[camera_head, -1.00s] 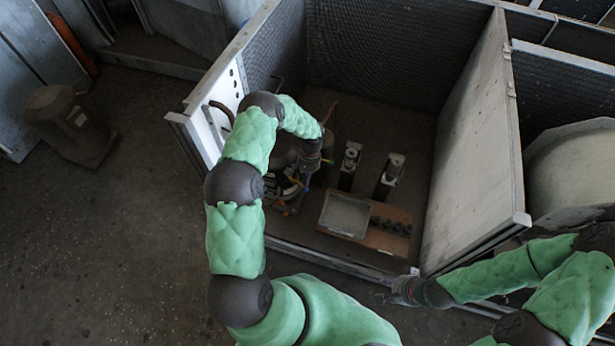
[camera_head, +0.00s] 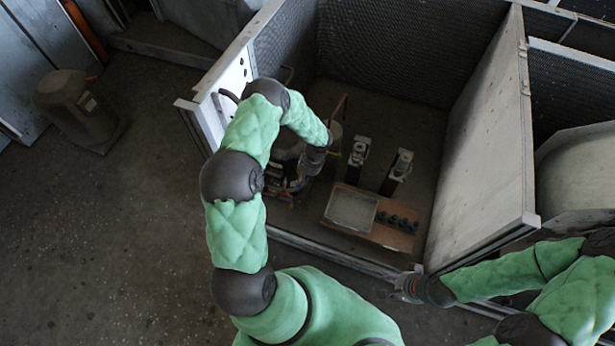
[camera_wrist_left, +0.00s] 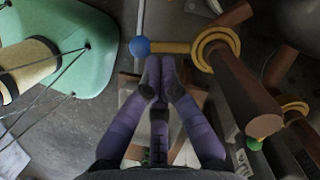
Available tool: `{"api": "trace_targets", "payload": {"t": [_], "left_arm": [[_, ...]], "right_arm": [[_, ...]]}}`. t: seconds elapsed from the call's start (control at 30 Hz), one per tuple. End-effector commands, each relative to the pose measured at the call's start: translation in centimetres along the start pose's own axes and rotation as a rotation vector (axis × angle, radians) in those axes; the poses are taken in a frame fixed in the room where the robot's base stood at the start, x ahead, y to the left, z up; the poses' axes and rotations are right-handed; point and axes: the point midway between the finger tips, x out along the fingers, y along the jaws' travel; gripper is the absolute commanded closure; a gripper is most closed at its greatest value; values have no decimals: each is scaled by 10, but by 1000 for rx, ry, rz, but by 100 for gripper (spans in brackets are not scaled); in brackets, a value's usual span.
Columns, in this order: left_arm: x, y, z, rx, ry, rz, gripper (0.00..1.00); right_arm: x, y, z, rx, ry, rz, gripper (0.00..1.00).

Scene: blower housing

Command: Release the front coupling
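My left gripper (camera_head: 296,178) reaches down into the housing at the left, among the pipework. In the left wrist view its purple fingers (camera_wrist_left: 159,80) are drawn close together at the tips, with nothing seen between them. A yellow lever with a blue ball end (camera_wrist_left: 140,46) lies just beyond the tips, seemingly apart from them. The lever joins a yellow ringed coupling (camera_wrist_left: 214,45) on a brown pipe (camera_wrist_left: 243,90). A green ball end (camera_wrist_left: 254,143) shows lower down at a second yellow-ringed fitting (camera_wrist_left: 296,112). My right gripper (camera_head: 408,287) is outside the housing's front edge; its fingers are too small to read.
A tray (camera_head: 352,210) and a row of dark knobs (camera_head: 397,222) sit on a brown board. Two upright devices (camera_head: 359,151) (camera_head: 400,166) stand behind it. A pale panel (camera_head: 480,150) bounds the bay at right. Dark floor between them is free.

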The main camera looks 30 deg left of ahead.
Motion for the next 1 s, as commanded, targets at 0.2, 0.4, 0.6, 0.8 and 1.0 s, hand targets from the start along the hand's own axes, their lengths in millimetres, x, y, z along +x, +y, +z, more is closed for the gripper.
{"api": "trace_targets", "payload": {"t": [0.2,0.4,0.6,0.8,1.0], "left_arm": [[1,0,4,76,-1,-16,100],[2,0,6,104,-1,-24,100],[2,0,6,107,0,-25,100],[1,0,6,106,0,-25,100],[-1,1,1,106,0,-25,100]], "right_arm": [[1,0,0,0,0,0,60],[1,0,0,0,0,0,60],[1,0,0,0,0,0,60],[1,0,0,0,0,0,60],[2,1,0,0,0,0,60]]}}
